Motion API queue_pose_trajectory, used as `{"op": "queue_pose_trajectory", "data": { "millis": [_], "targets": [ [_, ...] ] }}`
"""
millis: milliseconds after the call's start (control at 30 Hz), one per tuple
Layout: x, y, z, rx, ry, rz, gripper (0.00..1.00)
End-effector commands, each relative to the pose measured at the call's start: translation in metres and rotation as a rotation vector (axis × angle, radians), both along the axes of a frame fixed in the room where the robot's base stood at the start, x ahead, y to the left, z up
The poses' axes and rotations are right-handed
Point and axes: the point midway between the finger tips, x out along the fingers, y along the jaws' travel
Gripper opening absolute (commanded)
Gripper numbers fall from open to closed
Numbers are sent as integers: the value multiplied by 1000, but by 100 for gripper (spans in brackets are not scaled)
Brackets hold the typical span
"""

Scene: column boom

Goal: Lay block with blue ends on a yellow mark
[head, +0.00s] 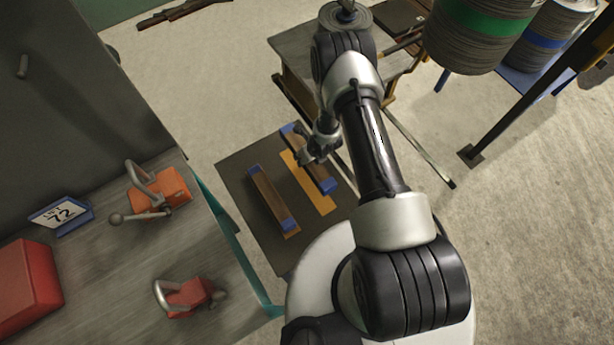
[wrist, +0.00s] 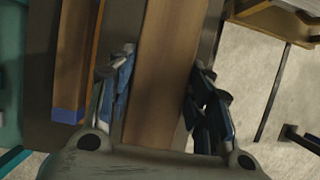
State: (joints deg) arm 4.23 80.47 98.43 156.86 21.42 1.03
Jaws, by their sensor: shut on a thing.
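My gripper (head: 318,152) is shut on a long brown block with blue ends (head: 322,174). In the wrist view its fingers (wrist: 160,92) stand on both sides of the block (wrist: 160,60). A yellow mark (head: 317,197) shows along the left side of the held block in the head view, on a dark table top (head: 237,168). I cannot tell how far the block is above the top. A second block with blue ends (head: 270,196) lies to the left, with yellow showing at its near end. Its blue end (wrist: 68,116) shows in the wrist view.
A grey bench (head: 120,265) at the left holds orange and red clamps (head: 160,190), a blue-edged sign (head: 62,214) and a red box (head: 28,285). Another table (head: 295,50) stands behind. Drums (head: 475,30) and a dark post (head: 530,85) are at the right.

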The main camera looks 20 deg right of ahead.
Motion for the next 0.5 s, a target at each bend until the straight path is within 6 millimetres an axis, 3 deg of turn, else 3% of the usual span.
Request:
{"op": "queue_pose_trajectory", "data": {
  "millis": [33, 300, 500],
  "targets": [
    [0, 0, -19, 0, 0, 0, 7],
    [0, 0, -88, 1, -1, 1, 7],
    [1, 0, -116, 1, -3, 0, 7]
  ]
}}
